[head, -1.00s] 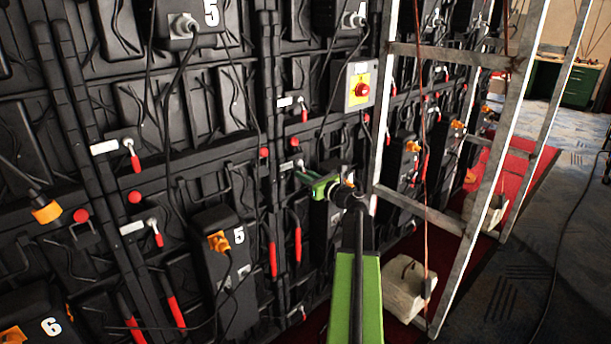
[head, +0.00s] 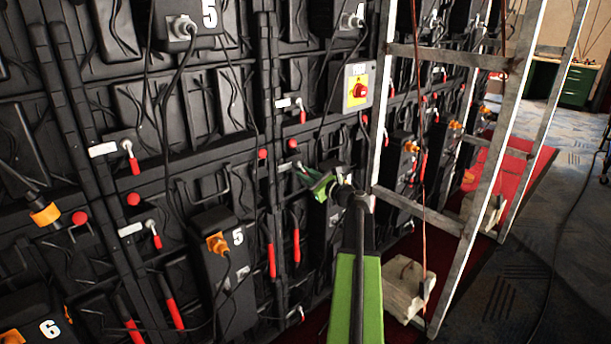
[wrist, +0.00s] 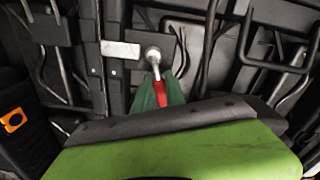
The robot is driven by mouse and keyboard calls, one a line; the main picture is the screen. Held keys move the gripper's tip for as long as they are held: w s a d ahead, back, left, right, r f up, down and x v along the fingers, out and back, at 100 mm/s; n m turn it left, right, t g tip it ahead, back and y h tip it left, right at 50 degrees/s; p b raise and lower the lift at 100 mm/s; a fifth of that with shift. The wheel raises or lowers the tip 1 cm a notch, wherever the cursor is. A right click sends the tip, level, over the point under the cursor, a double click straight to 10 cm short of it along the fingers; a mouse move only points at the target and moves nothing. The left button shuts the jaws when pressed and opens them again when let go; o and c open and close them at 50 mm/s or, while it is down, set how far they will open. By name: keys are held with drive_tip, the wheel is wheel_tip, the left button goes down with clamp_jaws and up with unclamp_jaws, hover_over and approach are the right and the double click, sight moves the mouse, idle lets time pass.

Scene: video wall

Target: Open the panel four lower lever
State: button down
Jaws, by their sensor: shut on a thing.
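The lever has a red handle (wrist: 160,92) hanging from a round silver pivot (wrist: 153,55), beside a blank white label in the wrist view. The handle points down and slightly right. My gripper (wrist: 158,88) has one green finger on each side of the red handle and is shut on it. In the head view my gripper (head: 314,181) is against the black panel wall, below the yellow switch box, and it hides most of this lever. I cannot read a panel number beside it.
A metal ladder-like frame (head: 419,203) stands close to the right of my arm. A yellow box with a red button (head: 360,90) is above. Cables hang in front of the panels. A pale sandbag-like block (head: 405,283) lies at the frame's foot.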

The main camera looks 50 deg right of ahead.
drive_tip(key=n, duration=0.1)
drive_tip(key=d+n, duration=0.1)
drive_tip(key=n, duration=0.1)
drive_tip(key=shift+d+r+n+p, duration=0.1)
drive_tip(key=shift+r+n+p, duration=0.2)
drive_tip(key=shift+r+p, duration=0.05)
drive_tip(key=n, duration=0.2)
drive_tip(key=r+n, duration=0.1)
drive_tip(key=shift+d+n+p, duration=0.3)
drive_tip(key=shift+d+p, duration=0.05)
drive_tip(key=shift+p, duration=0.05)
drive_tip(key=shift+s+d+r+n+p, duration=0.1)
drive_tip(key=shift+r+n+p, duration=0.2)
drive_tip(key=shift+n, duration=0.75)
drive_tip(key=shift+w+d+r+n+p, duration=0.1)
drive_tip(key=shift+r+n+p, duration=0.2)
drive_tip(key=shift+n, duration=0.8)
drive_tip(key=shift+s+d+r+n+p, duration=0.1)
drive_tip(key=shift+r+n+p, duration=0.2)
drive_tip(key=shift+n, duration=0.75)
drive_tip(key=c, duration=1.4)
unclamp_jaws()
